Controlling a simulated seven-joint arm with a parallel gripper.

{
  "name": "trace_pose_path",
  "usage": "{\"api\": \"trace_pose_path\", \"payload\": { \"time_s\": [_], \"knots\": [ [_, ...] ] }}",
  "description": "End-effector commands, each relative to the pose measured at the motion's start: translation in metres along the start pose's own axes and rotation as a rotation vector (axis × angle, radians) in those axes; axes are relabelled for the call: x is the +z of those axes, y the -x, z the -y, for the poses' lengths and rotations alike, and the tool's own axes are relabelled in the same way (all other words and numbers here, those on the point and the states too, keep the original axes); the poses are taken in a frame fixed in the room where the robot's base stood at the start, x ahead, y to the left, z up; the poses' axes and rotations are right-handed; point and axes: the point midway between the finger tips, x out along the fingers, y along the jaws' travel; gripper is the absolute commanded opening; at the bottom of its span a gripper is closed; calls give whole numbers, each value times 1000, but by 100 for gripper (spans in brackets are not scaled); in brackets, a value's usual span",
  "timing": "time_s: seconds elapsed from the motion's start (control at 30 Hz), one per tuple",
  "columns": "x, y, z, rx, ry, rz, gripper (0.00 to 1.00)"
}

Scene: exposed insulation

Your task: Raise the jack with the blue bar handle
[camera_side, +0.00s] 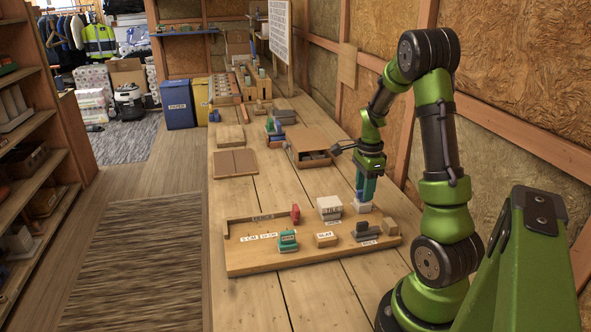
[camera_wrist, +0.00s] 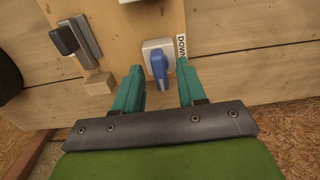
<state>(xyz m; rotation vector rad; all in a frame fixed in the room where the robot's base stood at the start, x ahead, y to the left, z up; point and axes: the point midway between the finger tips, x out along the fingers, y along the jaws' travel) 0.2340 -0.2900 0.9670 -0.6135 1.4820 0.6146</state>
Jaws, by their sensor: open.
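The blue bar handle (camera_wrist: 159,73) stands on a white base (camera_wrist: 152,47) in the wrist view. A label reading DOWN (camera_wrist: 181,46) lies beside it. In the side view the white base (camera_side: 361,207) is at the back right of the wooden board (camera_side: 250,264), and some blue of the handle (camera_side: 359,181) shows among the fingers. My gripper (camera_side: 364,192) points down just above this base. In the wrist view its teal fingers (camera_wrist: 160,68) are open, one on each side of the handle, with gaps visible. Whether they touch it lower down is hidden.
On the board are a dark-knobbed grey fixture (camera_side: 366,234), a tan block (camera_side: 325,240), a green block (camera_side: 287,241), a red piece (camera_side: 295,213) and a white stack (camera_side: 329,206). An open wooden box (camera_side: 311,143) stands behind. The table's front left is clear.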

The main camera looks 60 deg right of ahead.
Motion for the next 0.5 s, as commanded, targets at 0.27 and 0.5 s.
{"api": "trace_pose_path", "payload": {
  "time_s": [0.27,0.5],
  "knots": [
    [0,-3,0,-1,0,0,40],
    [0,-3,0,-1,0,0,11]
  ]
}}
